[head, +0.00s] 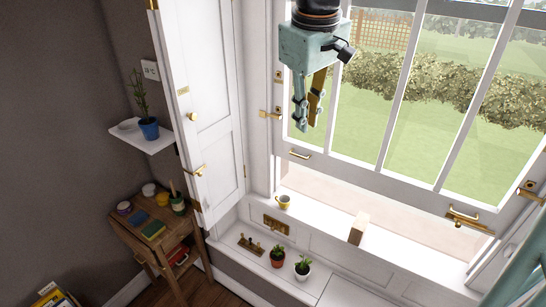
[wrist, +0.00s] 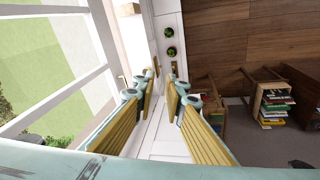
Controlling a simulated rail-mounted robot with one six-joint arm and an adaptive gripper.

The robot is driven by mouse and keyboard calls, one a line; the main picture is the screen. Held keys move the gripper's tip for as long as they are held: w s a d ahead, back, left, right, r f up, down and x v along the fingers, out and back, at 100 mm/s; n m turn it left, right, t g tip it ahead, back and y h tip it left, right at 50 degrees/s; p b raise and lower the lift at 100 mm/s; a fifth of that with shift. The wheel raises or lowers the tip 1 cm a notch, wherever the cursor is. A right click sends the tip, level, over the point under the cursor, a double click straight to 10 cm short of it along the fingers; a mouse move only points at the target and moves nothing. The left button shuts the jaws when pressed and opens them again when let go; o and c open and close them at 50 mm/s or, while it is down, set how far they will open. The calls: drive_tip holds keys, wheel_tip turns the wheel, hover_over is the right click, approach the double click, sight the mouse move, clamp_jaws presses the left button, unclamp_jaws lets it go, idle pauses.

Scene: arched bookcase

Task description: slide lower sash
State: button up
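The lower sash (head: 375,178) is a white frame with tall glass panes, in the head view at the right. Its bottom rail is raised, with a gap above the sill (head: 325,216). The rail carries a left brass handle (head: 300,154) and a right brass handle (head: 466,220). My gripper (head: 308,128) hangs pointing down in front of the panes, above and near the left handle, apart from it. In the wrist view my gripper (wrist: 162,72) has a gap between its yellow-padded fingers and holds nothing. The sash bars (wrist: 75,45) show at the left there.
A wooden block (head: 358,228) stands on the sill under the sash; I cannot tell whether they touch. A yellow mug (head: 284,202) is on the sill. Two potted plants (head: 302,267) stand on the ledge below. An open white shutter (head: 207,110) stands left, beside a small wooden table (head: 150,225).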

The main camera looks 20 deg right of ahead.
drive_tip(key=w+d+f+n+p, duration=0.1)
drive_tip(key=w+d+f, duration=0.2)
drive_tip(key=w, duration=0.4)
drive_tip(key=w+d+f+n+g+p, duration=0.1)
drive_tip(key=w+d+f, duration=0.1)
drive_tip(key=w+f, duration=0.4)
drive_tip(key=w+d+f+n+p, duration=0.1)
drive_tip(key=w+d+f, duration=0.2)
drive_tip(key=w+f, duration=0.2)
drive_tip(key=w, duration=0.3)
drive_tip(key=shift+w+d+f+n+h, duration=0.15)
drive_tip(key=shift+w+d+n+h, duration=0.15)
drive_tip(key=shift+w, duration=0.05)
drive_tip(key=shift+f, duration=0.1)
wheel_tip(320, 180, down, 13)
drive_tip(key=w+d+p, duration=0.1)
drive_tip(key=d, duration=0.1)
drive_tip(key=shift+w+f, duration=0.15)
drive_tip(key=shift+w, duration=0.15)
drive_tip(key=shift+c, duration=0.5)
clamp_jaws()
